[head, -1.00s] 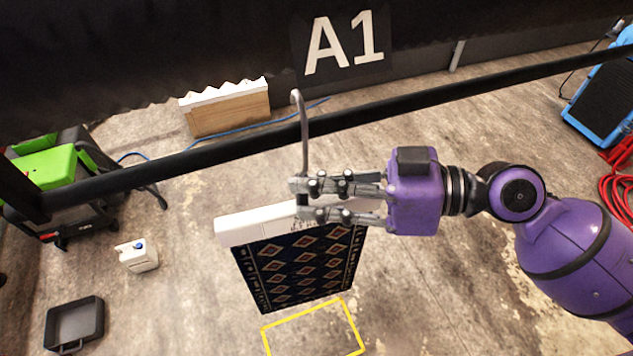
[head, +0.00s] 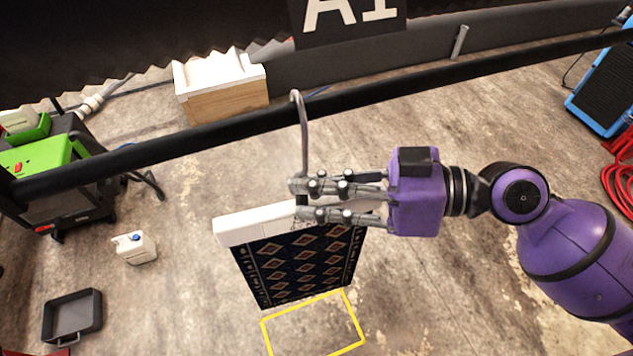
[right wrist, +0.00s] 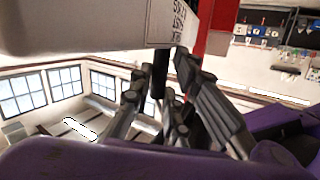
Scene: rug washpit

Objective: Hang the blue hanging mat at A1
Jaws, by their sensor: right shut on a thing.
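The blue hanging mat (head: 298,265), dark blue with a diamond pattern, hangs from a white header bar (head: 250,227) with a grey metal hook (head: 302,135) rising from it. My right gripper (head: 302,199) is shut on the hook's stem just above the bar. In the head view the hook's curved top overlaps the black rail (head: 400,88); I cannot tell whether they touch. The A1 sign (head: 347,18) is on the dark wall above, cut by the top edge. In the right wrist view the fingers (right wrist: 165,85) close around the dark stem below the white bar (right wrist: 90,25). The left gripper is not seen.
A wooden block with a white top (head: 222,88) stands behind the rail. At left are a green and black cart (head: 50,165), a white jug (head: 134,247) and a black tray (head: 72,317). A yellow outline (head: 314,325) marks the floor below the mat.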

